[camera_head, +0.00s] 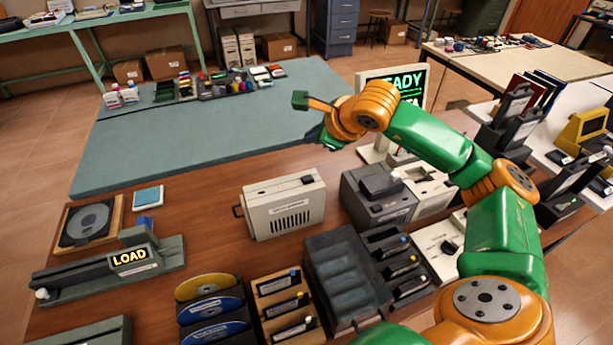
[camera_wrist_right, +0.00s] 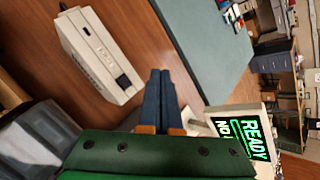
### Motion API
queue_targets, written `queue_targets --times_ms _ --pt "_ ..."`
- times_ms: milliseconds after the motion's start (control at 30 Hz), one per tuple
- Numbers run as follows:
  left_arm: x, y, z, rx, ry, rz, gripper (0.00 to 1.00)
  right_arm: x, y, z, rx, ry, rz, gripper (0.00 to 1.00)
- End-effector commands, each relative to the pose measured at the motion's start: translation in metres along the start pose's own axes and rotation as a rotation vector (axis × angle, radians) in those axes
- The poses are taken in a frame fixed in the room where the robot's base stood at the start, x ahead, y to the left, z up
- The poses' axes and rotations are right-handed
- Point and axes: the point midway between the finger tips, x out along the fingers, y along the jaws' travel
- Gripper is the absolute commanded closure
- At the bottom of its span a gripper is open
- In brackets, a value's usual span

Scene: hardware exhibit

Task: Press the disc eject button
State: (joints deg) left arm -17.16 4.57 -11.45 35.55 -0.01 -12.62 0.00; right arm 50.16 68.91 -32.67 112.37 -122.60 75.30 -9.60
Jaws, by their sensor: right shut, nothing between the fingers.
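A beige box-shaped unit (camera_head: 283,206) with a row of dark slots stands on the wooden table. A small dark square, possibly a button, sits on its top near the right end. The unit also shows in the right wrist view (camera_wrist_right: 92,58), with a dark square near one end. I cannot read its lettering or tell whether this is the disc eject button. My right gripper (camera_head: 326,141) is above the table, beyond and right of the unit. Its blue fingers (camera_wrist_right: 161,78) are together and empty, apart from the unit. My left gripper is not in view.
A LOAD display stands on a grey device (camera_head: 70,278) at left, near a disc in a wooden holder (camera_head: 118,205). Disc racks and cartridge trays fill the front. A READY screen (camera_head: 412,82) stands behind my right arm. The grey-green mat (camera_head: 190,140) has clear room.

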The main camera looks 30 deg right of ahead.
Motion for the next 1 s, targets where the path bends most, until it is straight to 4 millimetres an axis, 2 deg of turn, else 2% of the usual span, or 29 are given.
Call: queue_targets --times_ms 267,667,800,1000 --pt "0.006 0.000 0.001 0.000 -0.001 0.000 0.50 0.006 0.005 -0.004 0.000 -0.001 0.003 1.00" --pt "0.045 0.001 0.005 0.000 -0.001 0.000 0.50 0.043 0.033 -0.031 0.000 -0.001 0.004 1.00" --pt "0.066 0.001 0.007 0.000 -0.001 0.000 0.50 0.058 0.043 -0.042 0.000 -0.003 0.003 1.00" --pt "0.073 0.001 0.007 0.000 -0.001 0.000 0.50 0.063 0.047 -0.045 0.000 -0.003 0.003 1.00"
